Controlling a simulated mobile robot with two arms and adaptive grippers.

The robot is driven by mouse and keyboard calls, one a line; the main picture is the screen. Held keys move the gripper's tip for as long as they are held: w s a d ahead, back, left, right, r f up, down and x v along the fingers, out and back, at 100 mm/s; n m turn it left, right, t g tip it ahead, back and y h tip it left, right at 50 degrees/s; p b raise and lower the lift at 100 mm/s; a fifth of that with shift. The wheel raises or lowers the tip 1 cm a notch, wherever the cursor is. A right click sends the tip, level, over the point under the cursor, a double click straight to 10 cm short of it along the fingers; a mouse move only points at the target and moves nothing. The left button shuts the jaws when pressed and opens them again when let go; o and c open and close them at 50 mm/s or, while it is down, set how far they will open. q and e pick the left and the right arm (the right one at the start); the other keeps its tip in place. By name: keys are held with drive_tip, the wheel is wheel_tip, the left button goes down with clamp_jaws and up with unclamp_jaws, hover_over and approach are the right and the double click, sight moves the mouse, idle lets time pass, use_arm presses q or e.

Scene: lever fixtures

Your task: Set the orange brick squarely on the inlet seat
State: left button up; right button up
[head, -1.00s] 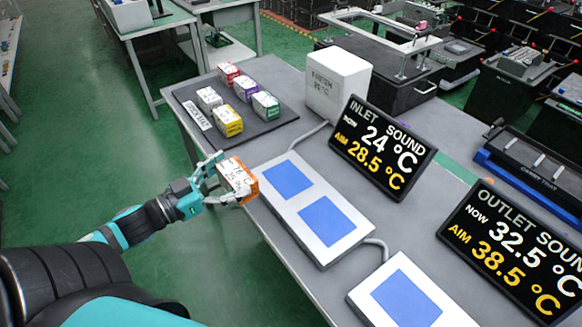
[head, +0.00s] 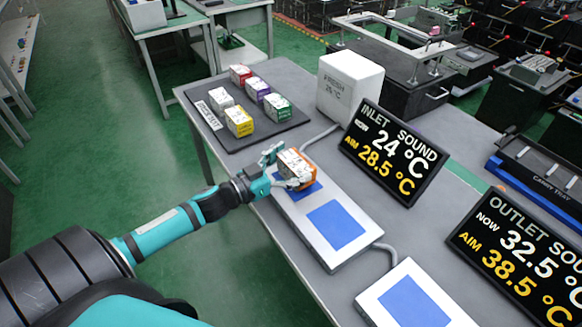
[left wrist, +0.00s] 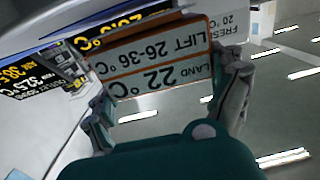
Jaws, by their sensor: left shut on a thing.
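The orange brick (head: 297,166), with a white printed label, is between the fingers of my left gripper (head: 288,172), which is shut on it. In the head view it is over the far blue pad of a white two-pad plate (head: 338,262), covering part of that pad (head: 308,190). I cannot tell whether it touches the pad. In the left wrist view the brick's label (left wrist: 150,65) reads upside down, "LAND 22 °C" and "LIFT 26-36 °C", with my fingers (left wrist: 168,105) on both sides. The inlet sign (head: 394,152) reads now 24 °C, aim 28.5 °C. My right gripper is not in view.
A dark mat (head: 213,126) holds several coloured bricks at the back left. A white "FRESH" box (head: 349,87) stands behind the plate. A second blue-pad plate (head: 375,301) is at the front, joined by a grey hose. The outlet sign (head: 520,255) stands at the right.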

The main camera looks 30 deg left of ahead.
use_arm(q)
drive_tip(key=shift+f, duration=0.5)
drive_tip(key=o, duration=1.1)
drive_tip(key=v, duration=1.2)
